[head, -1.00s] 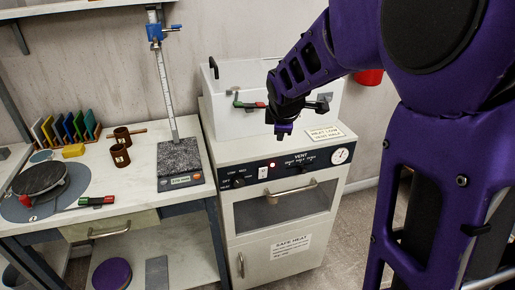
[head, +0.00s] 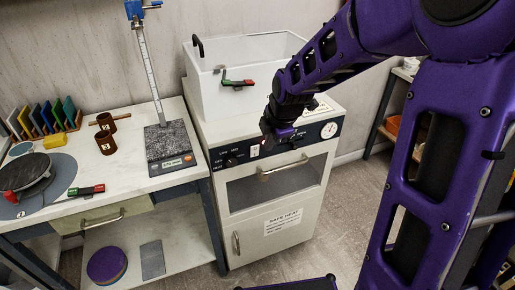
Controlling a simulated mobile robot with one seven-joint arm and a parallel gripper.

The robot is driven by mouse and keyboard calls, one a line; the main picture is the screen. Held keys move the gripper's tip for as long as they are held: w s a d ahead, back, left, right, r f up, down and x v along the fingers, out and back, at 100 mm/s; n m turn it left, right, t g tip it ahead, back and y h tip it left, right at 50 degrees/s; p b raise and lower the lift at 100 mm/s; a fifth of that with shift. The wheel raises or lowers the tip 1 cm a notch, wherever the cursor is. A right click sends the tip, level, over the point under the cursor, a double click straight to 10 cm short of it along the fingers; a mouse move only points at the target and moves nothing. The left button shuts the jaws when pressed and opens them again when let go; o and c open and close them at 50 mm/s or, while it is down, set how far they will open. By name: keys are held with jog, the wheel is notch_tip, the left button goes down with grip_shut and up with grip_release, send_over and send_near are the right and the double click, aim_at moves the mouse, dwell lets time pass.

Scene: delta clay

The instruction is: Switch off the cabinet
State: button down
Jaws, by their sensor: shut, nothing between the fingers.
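The cabinet (head: 232,200) is a white heating unit with a glazed door and a dark control panel (head: 214,170) across its front. The panel carries a dial knob (head: 230,161) at the left, a small white switch (head: 254,152), a vent control partly behind my gripper, and a round gauge (head: 329,130) at the right. My gripper (head: 267,142) is shut and empty, pointing down in front of the panel, just right of the white switch. I cannot tell whether it touches the panel. No lit red lamp is clear beside the switch.
A white open box (head: 212,95) with a red-and-green handled item stands on the cabinet top. The door handle (head: 283,166) sticks out below the panel. A workbench (head: 125,165) with a stand and scale is close on the left. Floor to the right is partly free.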

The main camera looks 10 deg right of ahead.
aim_at(257, 147)
jog(key=shift+f, duration=0.1)
jog(key=w+f+b, duration=0.1)
jog(key=w+f, duration=0.1)
jog(key=f, duration=0.1)
jog(key=w+a+f+b, duration=0.1)
jog(key=w+f, duration=0.1)
jog(key=w+a+f+b, duration=0.1)
jog(key=w+f, duration=0.1)
jog(key=f, duration=0.1)
jog(key=shift+w+f, duration=0.3)
jog(key=shift+w, duration=0.05)
jog(key=shift+w+r, duration=0.1)
jog(key=shift+w, duration=0.5)
jog(key=shift+w+a+r, duration=0.1)
